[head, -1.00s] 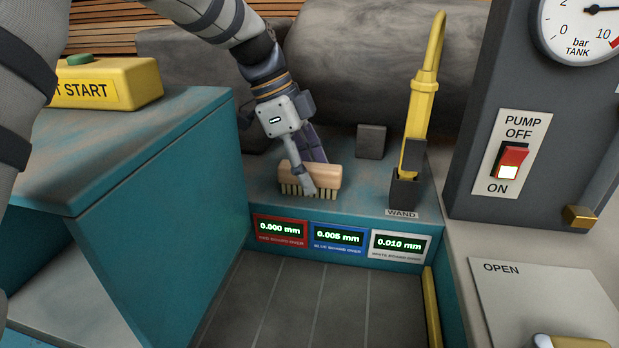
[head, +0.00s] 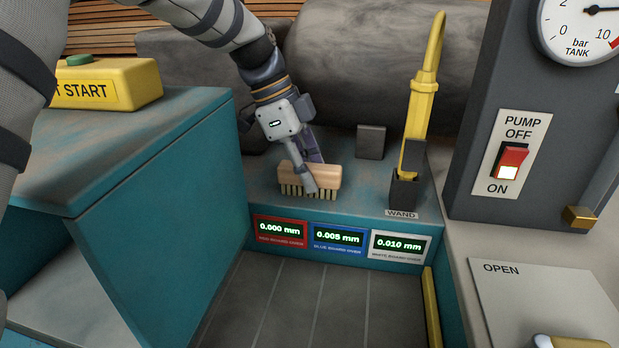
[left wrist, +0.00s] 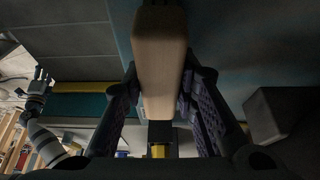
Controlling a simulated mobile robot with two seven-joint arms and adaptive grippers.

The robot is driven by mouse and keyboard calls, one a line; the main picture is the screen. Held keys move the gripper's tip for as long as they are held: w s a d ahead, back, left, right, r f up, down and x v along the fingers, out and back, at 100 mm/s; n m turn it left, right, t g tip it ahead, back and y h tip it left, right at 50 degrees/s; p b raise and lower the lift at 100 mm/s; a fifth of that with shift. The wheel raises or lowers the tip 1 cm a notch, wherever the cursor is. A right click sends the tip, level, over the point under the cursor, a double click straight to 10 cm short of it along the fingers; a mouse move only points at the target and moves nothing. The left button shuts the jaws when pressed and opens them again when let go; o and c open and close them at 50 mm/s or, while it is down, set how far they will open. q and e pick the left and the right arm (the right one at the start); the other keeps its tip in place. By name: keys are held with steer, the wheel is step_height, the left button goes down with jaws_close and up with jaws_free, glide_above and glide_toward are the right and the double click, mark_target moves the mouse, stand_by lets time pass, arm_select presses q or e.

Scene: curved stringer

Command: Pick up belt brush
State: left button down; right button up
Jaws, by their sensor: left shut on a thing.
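The belt brush (head: 326,176) has a pale wooden block and light bristles pointing down. It stands on the teal ledge (head: 268,204) above the three displays, at or very near its surface. My left gripper (head: 312,176) reaches down from above and is shut on the brush's wooden block, one finger in front and one behind. In the left wrist view the wooden block (left wrist: 160,65) lies between the two dark ribbed fingers (left wrist: 160,100). Another gripper, seemingly my right one (left wrist: 41,82), shows small at the left of the left wrist view; its finger state is unclear.
A yellow wand (head: 421,100) stands in a dark holder to the right of the brush. A small dark block (head: 371,142) sits behind. A grey roller (head: 380,60) lies at the back. The pump switch panel (head: 513,155) is at right, the yellow start box (head: 110,85) at left.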

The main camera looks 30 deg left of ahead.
mark_target(310, 166)
arm_select(q)
step_height(310, 166, up, 11)
steer(key=shift+f+b, duration=0.2)
steer(key=shift+b, duration=0.1)
steer(key=c, duration=1.8)
jaws_free()
steer(key=c, duration=0.5)
